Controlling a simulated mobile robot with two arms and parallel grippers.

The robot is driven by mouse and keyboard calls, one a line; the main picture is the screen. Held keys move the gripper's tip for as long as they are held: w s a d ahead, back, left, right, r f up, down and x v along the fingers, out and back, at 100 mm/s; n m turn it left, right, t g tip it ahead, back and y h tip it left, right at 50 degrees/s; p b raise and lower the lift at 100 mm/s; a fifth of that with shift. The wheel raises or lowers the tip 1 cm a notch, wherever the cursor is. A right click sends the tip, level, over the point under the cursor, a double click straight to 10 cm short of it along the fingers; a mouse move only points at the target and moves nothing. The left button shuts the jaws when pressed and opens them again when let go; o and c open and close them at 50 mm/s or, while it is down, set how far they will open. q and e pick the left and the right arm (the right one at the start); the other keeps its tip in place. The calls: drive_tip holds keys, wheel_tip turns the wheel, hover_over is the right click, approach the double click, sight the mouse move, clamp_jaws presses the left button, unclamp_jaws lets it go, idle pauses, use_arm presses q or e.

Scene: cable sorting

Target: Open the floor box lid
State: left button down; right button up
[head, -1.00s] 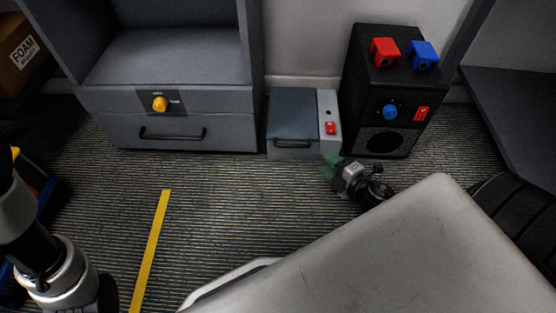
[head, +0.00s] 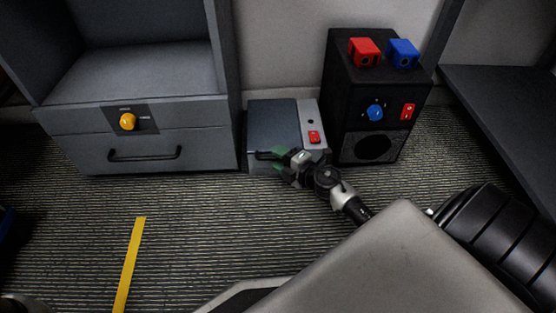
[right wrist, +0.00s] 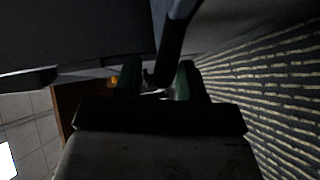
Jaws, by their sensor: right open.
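The floor box (head: 310,110) is a low grey box on the carpet, with a small red switch on its right strip. Its dark blue-grey lid (head: 273,118) lies flat and closed. A dark handle (head: 264,155) is at the lid's front edge. My right gripper (head: 284,158) is at the right part of this handle, with its green fingertips open. In the right wrist view, a dark bar (right wrist: 168,45), likely the handle, runs down to between the two open green fingers (right wrist: 158,80). Contact cannot be told. My left gripper is not in view.
A black speaker-like box (head: 350,110) with red and blue blocks on top stands close on the right. A grey cabinet (head: 205,135) with a drawer stands on the left. Striped carpet with a yellow tape strip (head: 130,262) is clear in front.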

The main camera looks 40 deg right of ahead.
drive_tip(key=shift+w+a, duration=0.1)
drive_tip(key=shift+w, duration=0.15)
clamp_jaws()
